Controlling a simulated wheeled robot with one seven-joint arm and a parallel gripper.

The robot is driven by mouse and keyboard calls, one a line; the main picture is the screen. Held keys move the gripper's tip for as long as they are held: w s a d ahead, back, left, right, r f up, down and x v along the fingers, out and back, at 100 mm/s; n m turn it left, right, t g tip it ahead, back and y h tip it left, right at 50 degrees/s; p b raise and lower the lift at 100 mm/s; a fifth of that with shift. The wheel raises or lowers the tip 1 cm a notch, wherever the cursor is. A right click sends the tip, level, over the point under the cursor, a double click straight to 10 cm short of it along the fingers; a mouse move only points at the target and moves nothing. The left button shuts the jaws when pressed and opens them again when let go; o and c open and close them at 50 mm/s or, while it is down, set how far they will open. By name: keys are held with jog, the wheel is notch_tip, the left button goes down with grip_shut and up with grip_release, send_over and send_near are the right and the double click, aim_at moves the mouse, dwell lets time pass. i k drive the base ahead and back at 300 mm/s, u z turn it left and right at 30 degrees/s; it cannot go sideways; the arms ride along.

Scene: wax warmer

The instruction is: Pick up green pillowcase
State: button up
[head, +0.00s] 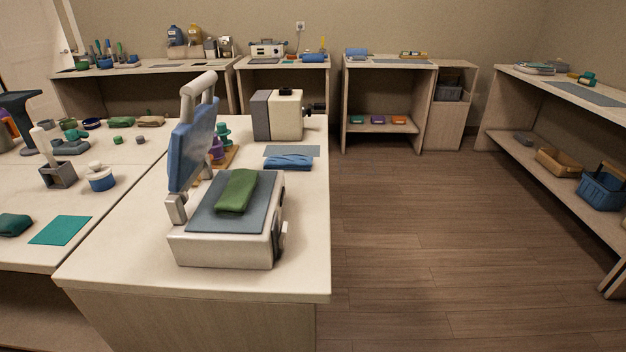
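A folded green pillowcase (237,191) lies on the grey pad (264,206) of a white press-like machine (223,250). The machine stands near the front of the near table. Its blue upper plate (191,157) with a pale handle is raised at the left, so the pillowcase is uncovered from above. My gripper is not in view.
A folded blue cloth (288,163) lies behind the machine, and a cream and grey device (278,116) stands farther back. Several small items crowd the adjoining left table (120,200). The wooden floor (430,240) to the right is clear.

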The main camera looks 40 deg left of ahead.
aim_at(236, 194)
jog(key=z, duration=1.25)
jog(key=k, duration=2.6)
jog(key=u, duration=1.05)
jog(key=i, duration=1)
jog(key=z, duration=0.05)
